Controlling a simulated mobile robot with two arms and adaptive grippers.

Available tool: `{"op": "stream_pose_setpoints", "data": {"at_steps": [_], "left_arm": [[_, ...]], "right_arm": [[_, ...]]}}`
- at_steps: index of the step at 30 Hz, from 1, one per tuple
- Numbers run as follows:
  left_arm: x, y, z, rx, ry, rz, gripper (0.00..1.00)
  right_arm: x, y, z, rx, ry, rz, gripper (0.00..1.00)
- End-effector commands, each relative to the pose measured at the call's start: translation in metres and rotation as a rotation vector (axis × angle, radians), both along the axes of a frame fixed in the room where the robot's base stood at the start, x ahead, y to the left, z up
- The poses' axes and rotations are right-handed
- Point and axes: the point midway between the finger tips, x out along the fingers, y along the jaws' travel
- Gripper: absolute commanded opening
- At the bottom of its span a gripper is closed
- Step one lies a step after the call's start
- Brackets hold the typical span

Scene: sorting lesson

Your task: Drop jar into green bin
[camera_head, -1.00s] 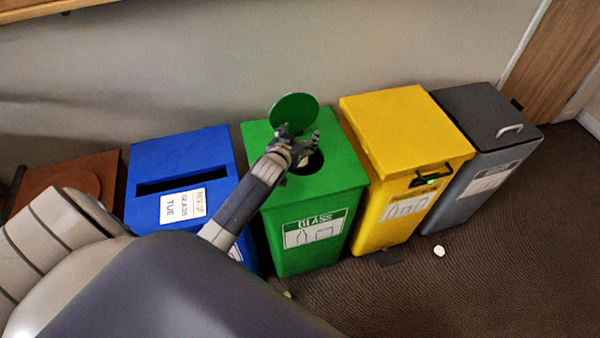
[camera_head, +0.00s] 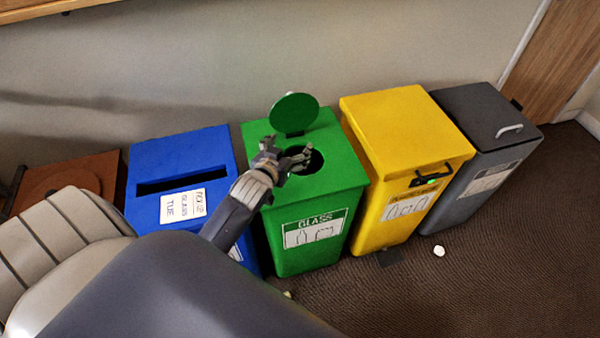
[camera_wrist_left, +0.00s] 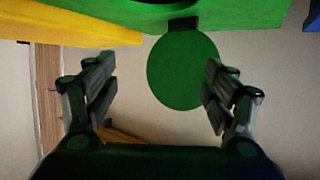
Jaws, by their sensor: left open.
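The green bin (camera_head: 310,205) stands in the row of bins and bears a "GLASS" label. Its round lid (camera_head: 295,114) is raised at the back, and its round hole (camera_head: 316,160) shows dark. My left gripper (camera_head: 287,150) is open at the left edge of the hole, with its fingers above the bin top. In the left wrist view my left gripper (camera_wrist_left: 157,88) has its fingers spread with nothing between them. The green lid (camera_wrist_left: 180,70) shows behind the fingers. I see no jar in either view now. My right gripper is not in view.
A blue bin (camera_head: 180,158) with a slot stands left of the green bin. A yellow bin (camera_head: 405,135) and a grey bin (camera_head: 485,120) stand to its right. A small white thing (camera_head: 439,251) lies on the carpet. The floor in front is otherwise mostly clear.

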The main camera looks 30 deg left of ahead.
Motion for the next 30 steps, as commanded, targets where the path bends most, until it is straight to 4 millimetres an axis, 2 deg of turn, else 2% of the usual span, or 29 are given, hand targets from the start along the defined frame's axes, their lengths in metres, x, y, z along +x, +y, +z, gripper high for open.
{"op": "stream_pose_setpoints", "data": {"at_steps": [3,8,24,28,30], "left_arm": [[-0.016,-0.004,0.006,-0.001,0.0,0.0,0.77],[-0.026,-0.006,0.011,-0.001,-0.001,0.0,0.77],[-0.029,-0.007,0.012,-0.001,0.003,0.0,0.77],[-0.042,-0.02,0.003,0.0,0.068,-0.015,0.77],[-0.06,-0.034,-0.008,-0.001,0.149,-0.033,0.77]], "right_arm": [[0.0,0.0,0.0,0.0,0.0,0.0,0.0],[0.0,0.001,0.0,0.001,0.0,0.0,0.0],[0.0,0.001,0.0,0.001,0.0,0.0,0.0],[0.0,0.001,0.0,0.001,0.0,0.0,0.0],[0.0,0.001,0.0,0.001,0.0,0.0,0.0]]}}
